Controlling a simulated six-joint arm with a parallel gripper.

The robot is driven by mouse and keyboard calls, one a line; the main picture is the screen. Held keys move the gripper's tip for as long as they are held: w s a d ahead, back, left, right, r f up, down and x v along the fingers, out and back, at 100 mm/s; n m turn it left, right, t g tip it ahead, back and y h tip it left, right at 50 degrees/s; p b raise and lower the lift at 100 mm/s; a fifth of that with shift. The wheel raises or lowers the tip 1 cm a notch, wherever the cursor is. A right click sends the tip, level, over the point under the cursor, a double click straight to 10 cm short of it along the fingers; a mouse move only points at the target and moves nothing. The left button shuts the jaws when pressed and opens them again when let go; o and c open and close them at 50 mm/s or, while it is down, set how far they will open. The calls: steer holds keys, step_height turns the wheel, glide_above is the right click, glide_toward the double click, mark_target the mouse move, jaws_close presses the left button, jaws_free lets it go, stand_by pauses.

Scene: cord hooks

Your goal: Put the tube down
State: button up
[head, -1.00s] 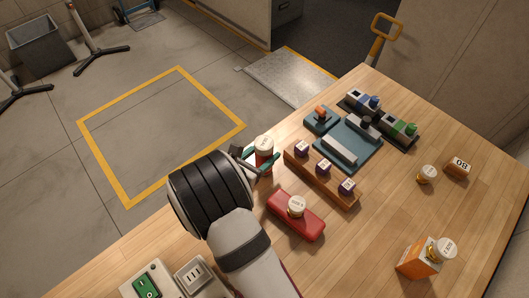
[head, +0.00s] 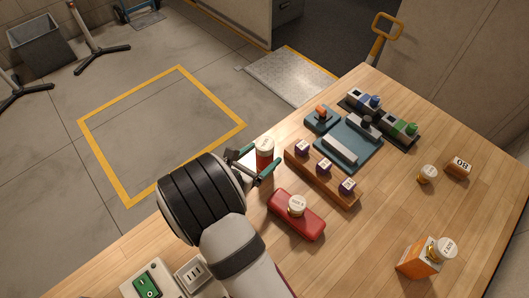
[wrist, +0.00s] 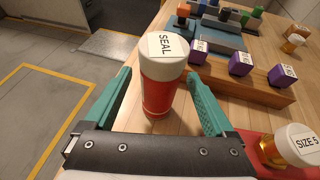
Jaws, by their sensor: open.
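The tube (head: 264,154) is red with a white cap; in the wrist view its cap reads "SEAL" (wrist: 166,58). It stands upright on the wooden table near the table's left edge. My gripper (head: 254,165) is open, with its green fingers on either side of the tube. In the wrist view the fingers of my gripper (wrist: 158,100) show gaps to the tube on both sides. The tube's lower end is partly hidden by the gripper in the head view.
A wooden rack (head: 322,174) with several purple-sided blocks stands close to the tube's right. A red block (head: 296,216) bearing a capped piece lies nearer. A teal fixture (head: 348,143) sits behind the rack. Bare wood lies at the table's right (head: 400,215).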

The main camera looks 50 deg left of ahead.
steer(key=v, duration=1)
steer(key=w+d+r+m+h, duration=0.4)
steer(key=w+d+m+h, duration=0.2)
steer(key=w+d+m, duration=0.3)
steer(key=d+r+m+g+h, duration=0.25)
steer(key=d+m+g, duration=0.25)
steer(key=d+m, duration=0.5)
steer(key=d+r+m+g+h, duration=0.25)
steer(key=d+m+g, duration=0.2)
steer(key=d, duration=0.95)
steer(key=s+d+r+m+g+y, duration=0.1)
steer(key=s+m+y, duration=0.3)
steer(key=m, duration=0.6)
steer(key=s+d+r+m+g+y, duration=0.2)
steer(key=s+m+y, duration=0.3)
steer(key=m, duration=0.6)
steer(key=s+d, duration=0.1)
steer(key=s, duration=0.1)
steer(key=shift+s+g+y, duration=0.3)
steer(key=shift+s+g, duration=0.05)
